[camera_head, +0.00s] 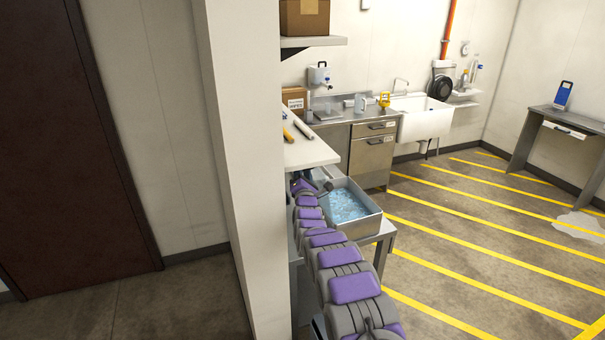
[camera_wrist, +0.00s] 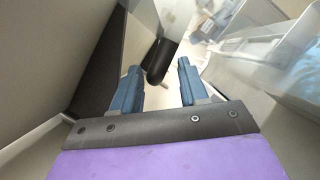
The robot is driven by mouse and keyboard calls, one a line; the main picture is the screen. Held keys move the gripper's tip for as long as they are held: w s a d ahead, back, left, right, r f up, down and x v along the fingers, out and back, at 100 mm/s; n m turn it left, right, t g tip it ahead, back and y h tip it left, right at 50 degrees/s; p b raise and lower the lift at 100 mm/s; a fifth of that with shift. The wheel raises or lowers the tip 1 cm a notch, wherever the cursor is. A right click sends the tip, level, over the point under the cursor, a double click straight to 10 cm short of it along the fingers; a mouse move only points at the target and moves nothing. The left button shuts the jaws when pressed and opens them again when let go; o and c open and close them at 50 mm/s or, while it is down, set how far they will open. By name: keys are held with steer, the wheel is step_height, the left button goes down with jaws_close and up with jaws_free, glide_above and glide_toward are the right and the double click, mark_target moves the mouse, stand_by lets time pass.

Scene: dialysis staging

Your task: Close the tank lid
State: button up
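The tank (camera_head: 372,222) is an open metal-grey box with blue water in it, on a low stand in the head view. My arm reaches along its left side, and my gripper (camera_head: 304,186) is small and partly hidden near the tank's far left corner. In the wrist view my gripper (camera_wrist: 160,82) has its two blue-grey fingers apart. A black rounded bar (camera_wrist: 161,60), possibly a lid handle, shows just beyond and between the fingertips; I cannot tell whether they touch it. A pale panel beside the bar may be the lid, but I cannot tell.
A white shelf (camera_head: 312,154) with long tools juts out above my gripper. A white wall end (camera_head: 240,150) stands close to the left of my arm. In the wrist view a translucent container (camera_wrist: 290,60) is at right. Striped floor (camera_head: 460,230) is open on the right.

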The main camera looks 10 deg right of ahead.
steer(key=shift+a, duration=0.45)
steer(key=c, duration=0.7)
steer(key=shift+d, duration=0.1)
jaws_close()
steer(key=shift+r, duration=0.15)
